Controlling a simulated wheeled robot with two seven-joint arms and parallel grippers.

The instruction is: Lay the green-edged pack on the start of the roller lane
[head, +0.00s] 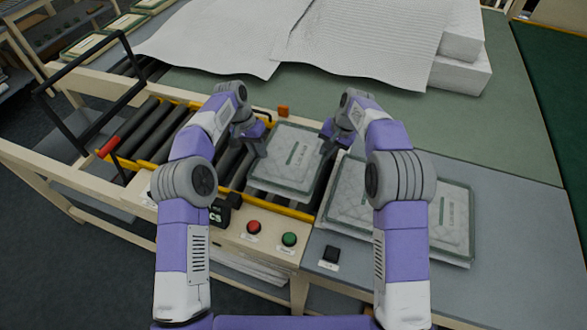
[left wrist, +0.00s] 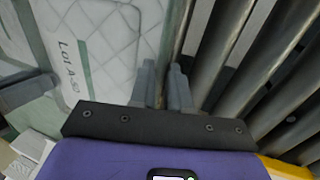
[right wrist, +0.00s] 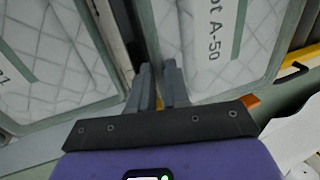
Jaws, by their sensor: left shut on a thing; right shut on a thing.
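The green-edged pack (head: 290,160) is a flat, quilted white pad with a green stripe and lot print. It lies flat over the right end of the roller lane (head: 172,124); whether it rests on the rollers or is just above them I cannot tell. My left gripper (head: 258,146) is shut on its left edge, and my right gripper (head: 328,142) is shut on its right edge. The pack also shows in the left wrist view (left wrist: 105,40) and in the right wrist view (right wrist: 200,50), running up to the fingers. The fingertips are partly hidden.
More green-edged packs (head: 455,210) lie on the table right of the lane, partly behind my right arm. White wadding sheets (head: 350,35) cover the back. Red (head: 254,227) and green (head: 289,239) buttons sit in front. A black frame (head: 90,95) rises over the lane's left.

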